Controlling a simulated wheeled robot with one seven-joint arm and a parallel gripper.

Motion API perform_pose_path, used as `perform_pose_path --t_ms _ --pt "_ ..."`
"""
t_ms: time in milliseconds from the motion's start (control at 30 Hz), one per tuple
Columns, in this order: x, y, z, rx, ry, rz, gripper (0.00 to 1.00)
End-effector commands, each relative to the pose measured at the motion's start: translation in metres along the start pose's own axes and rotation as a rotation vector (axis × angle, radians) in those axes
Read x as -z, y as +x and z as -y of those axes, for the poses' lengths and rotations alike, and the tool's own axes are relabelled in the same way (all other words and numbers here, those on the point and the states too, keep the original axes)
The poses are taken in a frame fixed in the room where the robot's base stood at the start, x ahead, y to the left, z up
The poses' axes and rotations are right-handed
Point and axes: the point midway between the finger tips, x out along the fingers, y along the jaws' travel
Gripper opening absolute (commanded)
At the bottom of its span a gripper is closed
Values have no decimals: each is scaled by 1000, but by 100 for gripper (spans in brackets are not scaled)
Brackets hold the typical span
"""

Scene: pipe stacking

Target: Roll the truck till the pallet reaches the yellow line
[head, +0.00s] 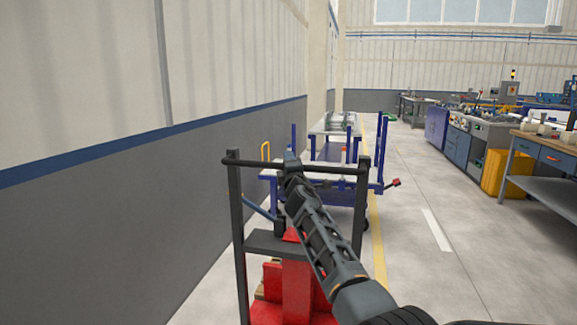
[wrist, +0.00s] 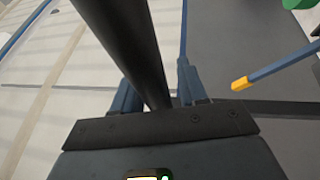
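The truck (head: 295,285) has a red body and a dark upright frame with a crossbar (head: 335,170). It stands ahead of me, left of the long yellow line (head: 377,240) on the floor. A small tan, wood-like patch (head: 259,293) shows beside the red body; it may be the pallet, which is mostly hidden. In the wrist view a thick dark bar (wrist: 125,45) runs between the blue-grey fingers (wrist: 158,85). I cannot tell whether they are closed on it.
A blue-framed cart (head: 325,168) stands just beyond the truck, with another bench (head: 335,125) behind. A grey wall (head: 120,235) runs along the left. Workbenches (head: 550,155) and a yellow bin (head: 495,172) are at the right. The floor between line and benches is clear.

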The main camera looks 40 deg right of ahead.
Motion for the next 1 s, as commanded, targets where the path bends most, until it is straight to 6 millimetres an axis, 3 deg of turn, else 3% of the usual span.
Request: perform_pose_path --t_ms 433,800,1000 --pt "1 -8 -1 0 -1 -2 48" --pt "0 -58 0 1 0 -2 48" --pt "1 -75 0 0 -1 -2 48"
